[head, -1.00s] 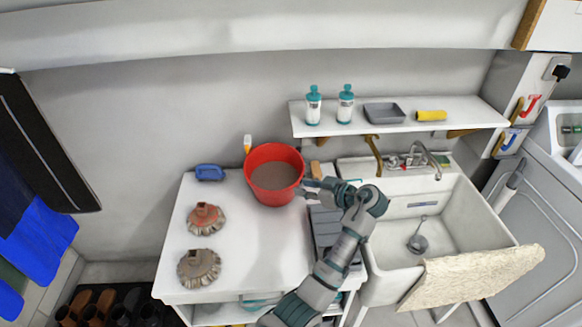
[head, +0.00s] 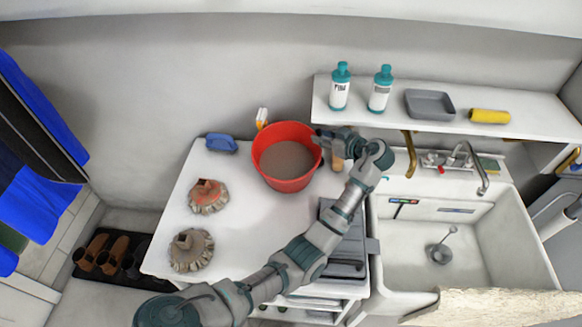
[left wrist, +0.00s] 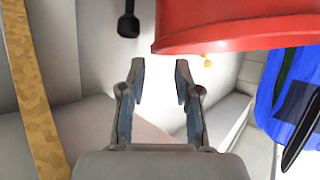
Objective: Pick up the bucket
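The red bucket (head: 287,178) stands upright on the white counter (head: 250,235), with a grey-brown inside. My left gripper (head: 322,138) is at the bucket's right rim in the head view, overlapping its edge. In the left wrist view the gripper (left wrist: 160,68) is open, with a clear gap between its fingers and nothing in it. The bucket (left wrist: 235,28) fills the upper right of that view, beyond and beside the fingertips. I cannot tell whether a finger touches the rim. My right gripper is in neither view.
Two mop heads (head: 208,196) (head: 190,250) and a blue brush (head: 221,143) lie left of the bucket. A shelf (head: 540,123) with two bottles (head: 340,88) (head: 380,90) is above right. A sink (head: 400,255) is at right.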

